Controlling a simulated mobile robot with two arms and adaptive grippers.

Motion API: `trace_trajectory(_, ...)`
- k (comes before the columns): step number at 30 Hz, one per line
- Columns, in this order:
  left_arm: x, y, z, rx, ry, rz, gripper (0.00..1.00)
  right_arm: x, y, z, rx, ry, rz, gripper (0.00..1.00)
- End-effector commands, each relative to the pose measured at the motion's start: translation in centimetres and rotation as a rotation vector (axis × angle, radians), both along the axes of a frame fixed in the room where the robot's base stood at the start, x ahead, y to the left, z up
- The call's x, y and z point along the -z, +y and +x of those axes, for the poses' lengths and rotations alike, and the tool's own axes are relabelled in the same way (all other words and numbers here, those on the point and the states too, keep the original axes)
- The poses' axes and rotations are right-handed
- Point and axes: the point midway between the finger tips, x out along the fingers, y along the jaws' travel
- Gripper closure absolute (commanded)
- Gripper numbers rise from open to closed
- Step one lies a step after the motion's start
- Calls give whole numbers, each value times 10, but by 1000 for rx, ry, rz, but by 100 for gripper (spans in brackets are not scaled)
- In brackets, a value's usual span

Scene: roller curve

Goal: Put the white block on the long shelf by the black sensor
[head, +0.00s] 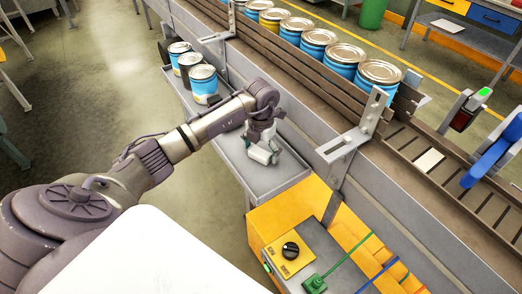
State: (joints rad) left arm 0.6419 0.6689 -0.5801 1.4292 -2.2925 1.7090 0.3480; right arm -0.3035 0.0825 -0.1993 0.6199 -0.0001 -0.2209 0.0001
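My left gripper (264,147) points down over the long grey shelf (280,182) beside the conveyor, near the shelf's front end. A pale, whitish piece shows at its fingertips. I cannot tell whether this is the white block or part of the fingers, nor whether the fingers are open or shut. A flat white piece (430,160) lies on the roller track at the right. A dark sensor (465,111) with a green light stands on a bracket at the track's edge. My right gripper is not in view.
Blue-labelled cans (204,87) stand on the far part of the shelf. More cans (379,80) line the conveyor behind a brown rail. A metal bracket (357,136) rises right of my gripper. A yellow control box (290,222) with a black knob stands in front.

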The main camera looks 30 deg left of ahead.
Motion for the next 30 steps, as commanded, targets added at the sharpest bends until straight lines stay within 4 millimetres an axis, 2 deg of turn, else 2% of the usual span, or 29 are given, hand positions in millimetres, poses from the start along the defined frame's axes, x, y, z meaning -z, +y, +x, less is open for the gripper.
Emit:
trace_trajectory(10, -5, 0, 0, 0, 0, -1, 3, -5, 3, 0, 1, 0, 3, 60)
trace_trajectory(13, -13, 0, 1, 0, -4, -1, 3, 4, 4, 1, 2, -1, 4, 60)
trace_trajectory(24, -89, 0, 2, 0, -7, 1, 3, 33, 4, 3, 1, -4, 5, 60)
trace_trajectory(30, -116, 0, 1, 0, -1, 0, 3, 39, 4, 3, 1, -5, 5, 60)
